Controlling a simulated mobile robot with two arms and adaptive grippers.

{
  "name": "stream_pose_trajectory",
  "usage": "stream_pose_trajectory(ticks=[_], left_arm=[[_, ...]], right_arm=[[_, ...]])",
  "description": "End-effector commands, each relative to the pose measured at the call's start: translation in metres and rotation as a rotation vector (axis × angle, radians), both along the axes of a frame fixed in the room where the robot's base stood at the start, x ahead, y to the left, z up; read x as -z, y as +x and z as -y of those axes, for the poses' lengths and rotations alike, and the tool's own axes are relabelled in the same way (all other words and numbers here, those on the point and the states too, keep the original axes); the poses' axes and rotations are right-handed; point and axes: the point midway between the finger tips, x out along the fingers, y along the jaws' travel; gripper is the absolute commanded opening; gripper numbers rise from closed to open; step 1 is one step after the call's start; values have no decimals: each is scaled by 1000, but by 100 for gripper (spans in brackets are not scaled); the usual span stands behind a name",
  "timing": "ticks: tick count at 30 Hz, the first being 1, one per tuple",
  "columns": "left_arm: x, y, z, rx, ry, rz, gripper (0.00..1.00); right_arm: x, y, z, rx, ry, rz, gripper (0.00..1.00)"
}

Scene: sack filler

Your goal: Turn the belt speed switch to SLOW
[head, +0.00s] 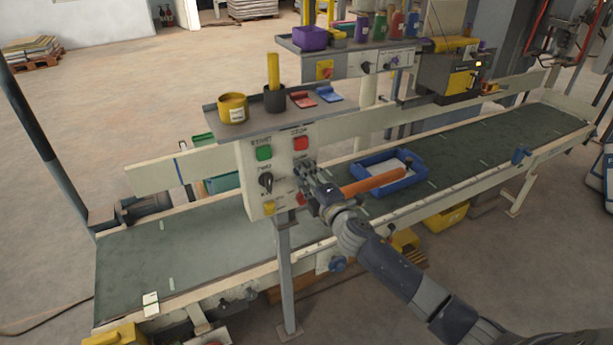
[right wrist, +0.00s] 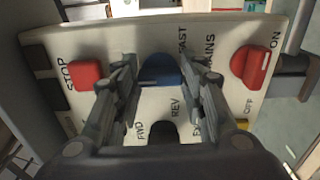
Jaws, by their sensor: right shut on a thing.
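The control panel (head: 281,170) stands on a grey post at the near side of the conveyor. The blue switch knob (right wrist: 161,71) beside the FAST label sits between my right gripper's fingers in the right wrist view. My right gripper (head: 306,172) is shut on this knob, and it hides the knob in the head view. The SLOW label is hidden, and I cannot tell the knob's exact setting. My left gripper is not in view.
Around the knob are a red STOP button (right wrist: 86,74), a red MAINS switch (right wrist: 252,66) and a black FWD/REV knob (head: 266,182). A green button (head: 264,153) is at upper left. A shelf (head: 262,121) with pots sits above. A blue tray (head: 413,178) lies on the belt.

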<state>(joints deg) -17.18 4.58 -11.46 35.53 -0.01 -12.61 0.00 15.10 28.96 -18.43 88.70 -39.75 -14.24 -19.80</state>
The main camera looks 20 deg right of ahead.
Motion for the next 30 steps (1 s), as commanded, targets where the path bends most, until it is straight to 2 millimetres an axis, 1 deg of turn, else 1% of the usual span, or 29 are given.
stream_pose_trajectory(ticks=[5, 6, 8, 17, 20, 23, 26, 30], left_arm=[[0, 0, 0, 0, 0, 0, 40], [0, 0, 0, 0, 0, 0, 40], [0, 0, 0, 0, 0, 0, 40], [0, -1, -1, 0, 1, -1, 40], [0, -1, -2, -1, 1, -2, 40], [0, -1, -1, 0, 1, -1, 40], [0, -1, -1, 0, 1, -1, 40], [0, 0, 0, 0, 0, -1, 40]], right_arm=[[0, 0, 0, -1, -4, 0, 14], [0, 0, 0, -1, -4, 0, 45], [0, 0, 0, -1, -3, 0, 58], [0, 0, 0, 0, -1, 0, 58], [0, -3, 0, 0, -1, 0, 58], [2, -12, 0, 0, -1, -2, 58], [2, -27, 0, -2, -2, -2, 58], [2, -55, 1, -1, -1, -3, 58]])
